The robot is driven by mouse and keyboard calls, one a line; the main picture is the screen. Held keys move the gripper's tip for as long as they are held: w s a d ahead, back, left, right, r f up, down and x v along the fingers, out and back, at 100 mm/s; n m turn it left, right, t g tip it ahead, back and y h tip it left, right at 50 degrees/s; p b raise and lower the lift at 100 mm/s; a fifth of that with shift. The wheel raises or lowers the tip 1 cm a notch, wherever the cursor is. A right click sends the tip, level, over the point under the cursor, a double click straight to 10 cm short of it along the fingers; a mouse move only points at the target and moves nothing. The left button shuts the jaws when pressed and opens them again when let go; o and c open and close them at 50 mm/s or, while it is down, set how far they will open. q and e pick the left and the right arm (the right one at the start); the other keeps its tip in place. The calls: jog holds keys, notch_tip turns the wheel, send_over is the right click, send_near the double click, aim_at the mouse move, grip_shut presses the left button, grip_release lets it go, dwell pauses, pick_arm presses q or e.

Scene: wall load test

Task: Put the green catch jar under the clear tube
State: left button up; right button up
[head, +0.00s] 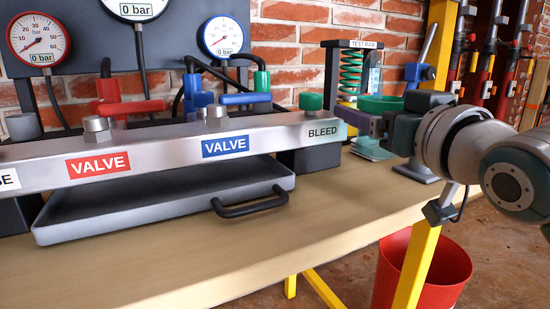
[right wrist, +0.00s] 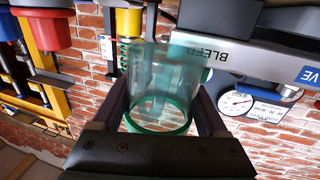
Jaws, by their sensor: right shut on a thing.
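The green catch jar is see-through with a darker green rim (head: 380,103). In the head view it is at the right, beside the BLEED end of the grey bar. My right gripper (head: 374,126) is shut on it, and the jar looks upright. In the right wrist view the jar (right wrist: 160,75) sits between the two fingers of the gripper (right wrist: 163,105). I cannot tell whether its base touches the bench. I cannot surely make out the clear tube; a clear bluish strip (head: 374,75) shows behind the jar, by the test ram. My left gripper is not in view.
The grey bar (head: 265,135) with valve knobs runs along the bench (head: 210,245). A grey tray (head: 165,195) with a black handle lies below it. The green-spring test ram (head: 351,70) stands behind the jar. A red bin (head: 435,270) is on the floor. The bench front is clear.

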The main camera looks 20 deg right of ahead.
aim_at(368, 144)
jog(key=shift+f+b, duration=1.05)
jog(key=shift+f, duration=1.2)
jog(key=shift+f, duration=0.2)
jog(key=o, duration=1.3)
jog(key=shift+r, duration=0.1)
jog(key=shift+s+r, duration=0.1)
jog(key=shift+s, duration=0.05)
jog(key=s+p, duration=0.1)
jog(key=s, duration=0.3)
jog(key=s+a+p, duration=0.1)
jog(key=s, duration=0.6)
jog(key=shift+s+a+p, duration=0.3)
jog(key=shift+a+p, duration=0.05)
jog(key=shift+p, duration=0.05)
